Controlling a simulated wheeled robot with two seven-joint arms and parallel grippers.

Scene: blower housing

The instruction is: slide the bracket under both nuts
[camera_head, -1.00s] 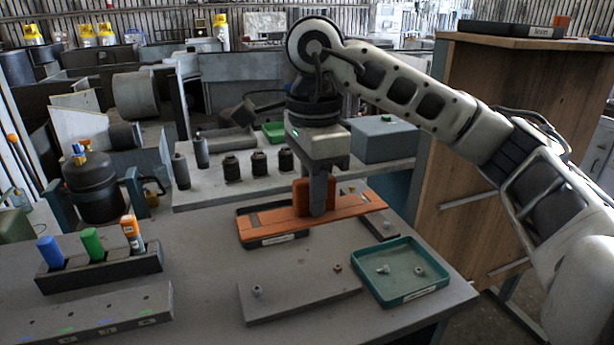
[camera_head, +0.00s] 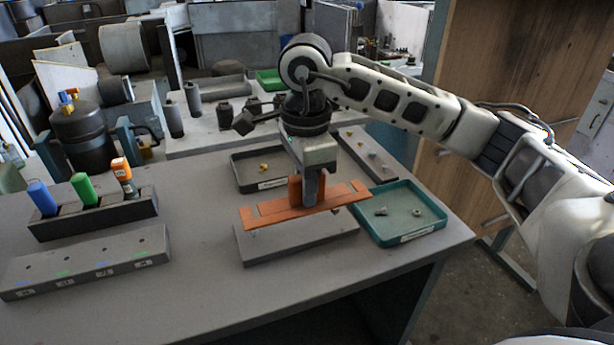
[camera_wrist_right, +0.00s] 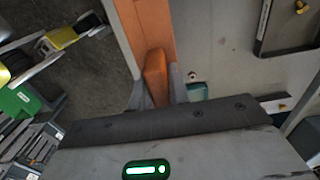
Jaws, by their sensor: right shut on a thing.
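The orange bracket (camera_head: 345,193) is a long flat plate with a slot toward its left end and an upright tab. My right gripper (camera_head: 309,196) is shut on the tab and holds the bracket roughly level over the grey base plate (camera_head: 295,247). In the right wrist view the gripper (camera_wrist_right: 158,82) is closed around the tab, with the orange bracket (camera_wrist_right: 150,25) running beyond it. The bracket covers most of the base plate's top, so the two nuts are hidden or too small to make out in the head view. My left gripper is not in view.
A teal tray (camera_head: 440,227) with small metal parts stands close right of the base plate. A black tray (camera_head: 236,172) with small brass pieces lies behind. A grey strip (camera_head: 385,165) with small parts is behind right. A marker rack (camera_head: 95,215) stands left.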

